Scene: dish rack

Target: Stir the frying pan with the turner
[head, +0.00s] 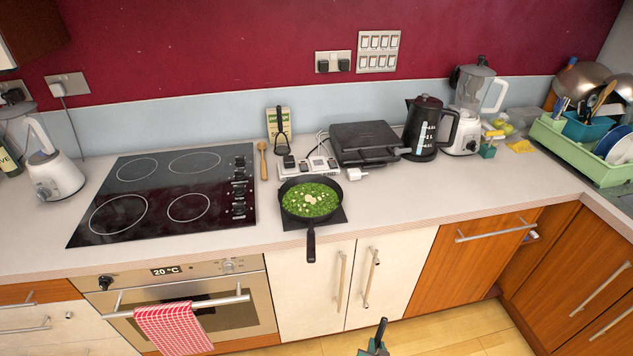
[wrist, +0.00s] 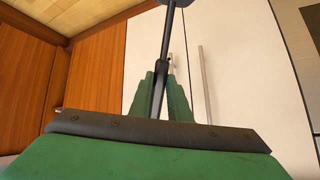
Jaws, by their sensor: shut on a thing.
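The black frying pan (head: 311,257) sits on a dark square mat (head: 338,221) near the counter's front edge, its handle pointing forward. It holds green food (head: 311,196) with pale pieces. My green gripper (head: 374,349) is at the bottom of the head view, in front of the cabinets and apart from the pan. In the wrist view my gripper (wrist: 163,88) is shut on a thin dark utensil, apparently the turner (wrist: 168,40). Its shaft runs upward and its far end is cut off at the top edge. In the head view a dark piece of the turner (head: 381,329) shows above my gripper.
A black hob (head: 165,193) lies left of the pan. A wooden spoon (head: 263,160), a black utensil (head: 281,143), a black grill (head: 364,143) and a kettle (head: 425,128) stand behind it. The counter right of the pan is clear.

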